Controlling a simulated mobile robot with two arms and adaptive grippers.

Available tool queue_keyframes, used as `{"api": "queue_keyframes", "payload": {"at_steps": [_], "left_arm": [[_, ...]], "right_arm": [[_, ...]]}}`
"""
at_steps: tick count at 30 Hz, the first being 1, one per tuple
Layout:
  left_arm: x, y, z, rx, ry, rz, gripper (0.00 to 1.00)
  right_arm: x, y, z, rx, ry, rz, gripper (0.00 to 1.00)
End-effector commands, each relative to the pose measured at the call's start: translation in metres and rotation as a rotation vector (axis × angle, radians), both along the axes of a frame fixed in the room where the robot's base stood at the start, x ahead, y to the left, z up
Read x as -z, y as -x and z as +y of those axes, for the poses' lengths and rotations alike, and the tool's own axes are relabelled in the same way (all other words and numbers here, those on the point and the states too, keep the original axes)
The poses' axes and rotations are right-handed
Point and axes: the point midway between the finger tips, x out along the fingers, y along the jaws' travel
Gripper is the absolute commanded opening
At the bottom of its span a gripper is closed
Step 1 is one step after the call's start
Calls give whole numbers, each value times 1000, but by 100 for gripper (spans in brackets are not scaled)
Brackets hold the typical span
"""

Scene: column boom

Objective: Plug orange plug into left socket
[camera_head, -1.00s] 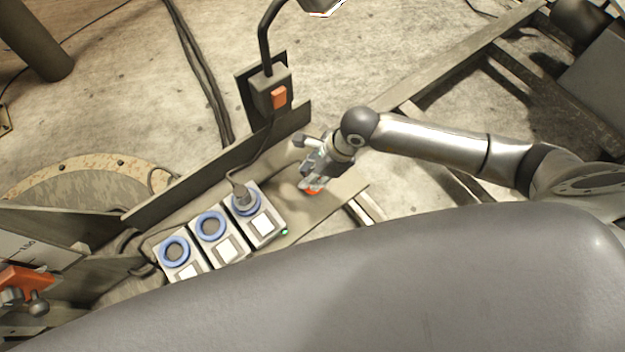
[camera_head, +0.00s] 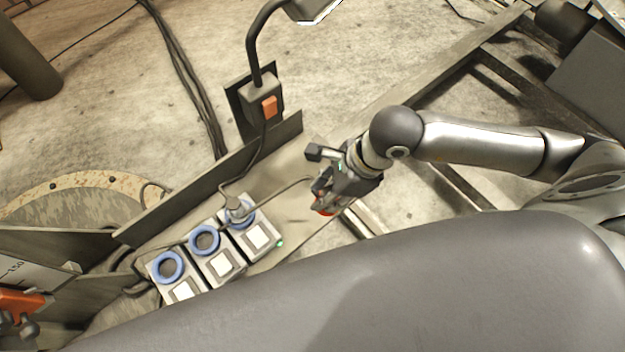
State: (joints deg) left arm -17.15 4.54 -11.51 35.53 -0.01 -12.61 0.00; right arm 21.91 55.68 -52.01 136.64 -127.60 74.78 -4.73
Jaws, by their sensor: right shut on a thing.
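My right gripper (camera_head: 322,190) is at the centre, to the right of the socket row and above the metal shelf. It is shut on the orange plug (camera_head: 325,211), of which only a small orange part shows below the fingers. A thin cable runs left from the gripper toward the sockets. The left socket (camera_head: 170,267) has a blue ring and looks empty. The middle socket (camera_head: 205,240) also has a blue ring and looks empty. The right socket (camera_head: 246,217) holds a grey plug (camera_head: 238,208) with a cable. My left gripper is not clearly in view.
A lamp on a bent black pole with an orange switch (camera_head: 269,106) stands behind the sockets. An upright metal plate (camera_head: 215,182) edges the shelf at the back. An orange part (camera_head: 20,302) is at the lower left. My grey body fills the lower right.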

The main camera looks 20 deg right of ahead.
Motion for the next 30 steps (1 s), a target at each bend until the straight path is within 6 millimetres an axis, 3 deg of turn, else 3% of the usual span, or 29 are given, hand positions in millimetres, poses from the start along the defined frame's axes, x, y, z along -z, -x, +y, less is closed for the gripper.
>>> {"api": "queue_keyframes", "payload": {"at_steps": [2,5,10,17,30], "left_arm": [[6,0,0,0,0,0,40],[-13,1,0,0,0,2,40],[-31,0,0,-1,0,1,40],[-41,0,0,-1,0,1,40],[-63,0,0,-1,0,0,40]], "right_arm": [[-6,19,-4,-2,1,-2,2],[-24,42,-10,0,1,3,2],[-28,50,-11,2,-1,2,2],[-30,57,-12,1,-2,-1,2],[-50,57,-12,1,-2,-3,2]]}}
